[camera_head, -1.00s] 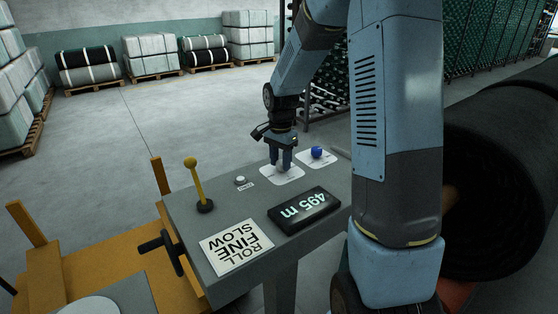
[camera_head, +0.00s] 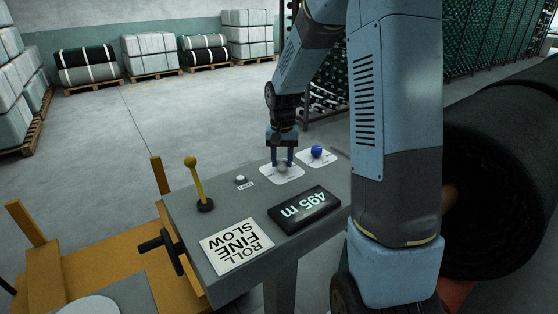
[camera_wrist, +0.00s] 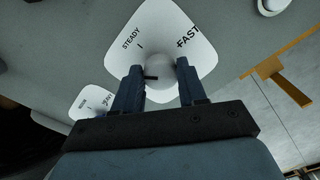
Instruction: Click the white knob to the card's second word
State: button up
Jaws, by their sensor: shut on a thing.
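The white knob (camera_wrist: 159,70) sits on a white dial plate (camera_wrist: 165,25) on the grey console. My gripper (camera_head: 282,164) points down over that plate, its two fingers on either side of the knob and shut on it. In the wrist view my gripper (camera_wrist: 159,84) shows the knob between its fingertips. STEADY and FAST are readable on the plate, each with a tick; other labels are hidden by the fingers. A short dark mark shows at the knob's near side.
A blue knob (camera_head: 317,152) on its own plate is close to the right. A small white button (camera_head: 240,180), a yellow-topped lever (camera_head: 191,162) and a display reading 495 m (camera_head: 304,209) are also on the console. A large dark roll (camera_head: 500,180) stands at right.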

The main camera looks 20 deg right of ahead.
aim_at(282, 162)
jog(key=n, duration=0.5)
jog(key=shift+w+d+r+n, duration=0.1)
jog(key=shift+d+n, duration=0.15)
jog(key=shift+n, duration=0.05)
jog(key=n, duration=0.4)
jog(key=shift+a+n, duration=0.1)
jog(key=shift+n, duration=0.2)
jog(key=shift+a, duration=0.1)
jog(key=o, duration=1.1)
jog(key=shift+c, duration=0.2)
jog(key=shift+r, duration=0.45)
notch_tip(282, 162, up, 13)
jog(key=shift+f, duration=0.15)
